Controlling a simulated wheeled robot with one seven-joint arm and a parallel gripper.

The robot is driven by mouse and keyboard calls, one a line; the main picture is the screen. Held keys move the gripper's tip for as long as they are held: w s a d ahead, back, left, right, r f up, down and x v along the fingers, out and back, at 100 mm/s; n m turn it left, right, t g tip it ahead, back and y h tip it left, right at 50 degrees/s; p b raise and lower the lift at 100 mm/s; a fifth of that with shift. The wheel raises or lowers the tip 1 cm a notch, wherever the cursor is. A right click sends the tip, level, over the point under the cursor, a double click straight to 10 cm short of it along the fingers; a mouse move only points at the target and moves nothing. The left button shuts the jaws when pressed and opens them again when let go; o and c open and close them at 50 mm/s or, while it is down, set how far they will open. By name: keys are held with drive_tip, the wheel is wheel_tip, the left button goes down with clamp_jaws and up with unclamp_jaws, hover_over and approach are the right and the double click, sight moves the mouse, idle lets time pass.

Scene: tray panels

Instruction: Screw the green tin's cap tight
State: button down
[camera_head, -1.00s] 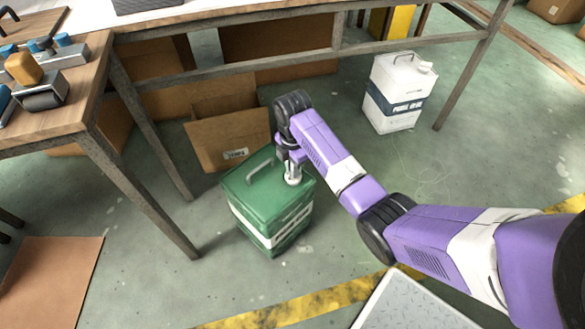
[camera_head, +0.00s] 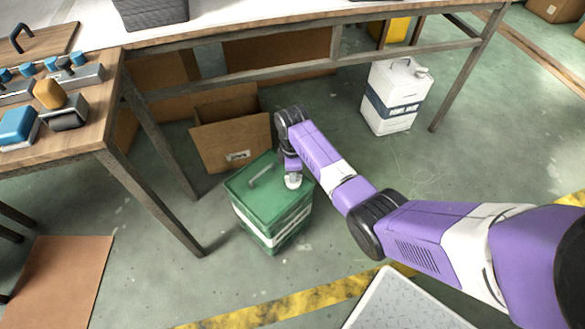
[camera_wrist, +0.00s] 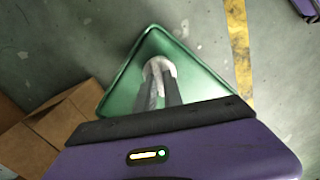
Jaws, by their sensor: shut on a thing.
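The green tin (camera_head: 270,212) stands upright on the floor in the middle of the head view, with a white band round its sides and a handle on top. Its white cap (camera_head: 293,181) is at the right corner of the top. My gripper (camera_head: 292,175) points down at the cap from above. In the wrist view the two fingers reach down to the pale cap (camera_wrist: 158,68) on the green top (camera_wrist: 195,75), and my gripper is shut on it. The fingers hide part of the cap, and I cannot tell how tightly it sits.
An open cardboard box (camera_head: 232,135) stands close behind the tin. A white canister (camera_head: 396,95) stands at the right under the table. A wooden bench (camera_head: 100,110) with its leg is to the left. Yellow floor tape (camera_head: 290,303) runs in front, with clear floor between.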

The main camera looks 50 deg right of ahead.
drive_tip(key=m+p, duration=0.2)
drive_tip(key=m, duration=0.1)
drive_tip(key=shift+w+r+m, duration=0.1)
drive_tip(key=shift+r+m, duration=0.05)
drive_tip(key=shift+m, duration=0.25)
drive_tip(key=m+p, duration=0.1)
drive_tip(key=m, duration=0.2)
drive_tip(key=shift+m+p, duration=0.3)
drive_tip(key=shift+p, duration=0.05)
drive_tip(key=m+p, duration=0.1)
drive_tip(key=m, duration=0.5)
drive_tip(key=shift+d, duration=0.15)
drive_tip(key=m+p, duration=0.1)
drive_tip(key=m, duration=0.6)
drive_tip(key=shift+d+m, duration=0.1)
drive_tip(key=shift+m, duration=0.2)
drive_tip(key=m, duration=0.3)
drive_tip(key=shift+p, duration=0.3)
drive_tip(key=shift+m, duration=1.9)
drive_tip(key=c, duration=1.5)
unclamp_jaws()
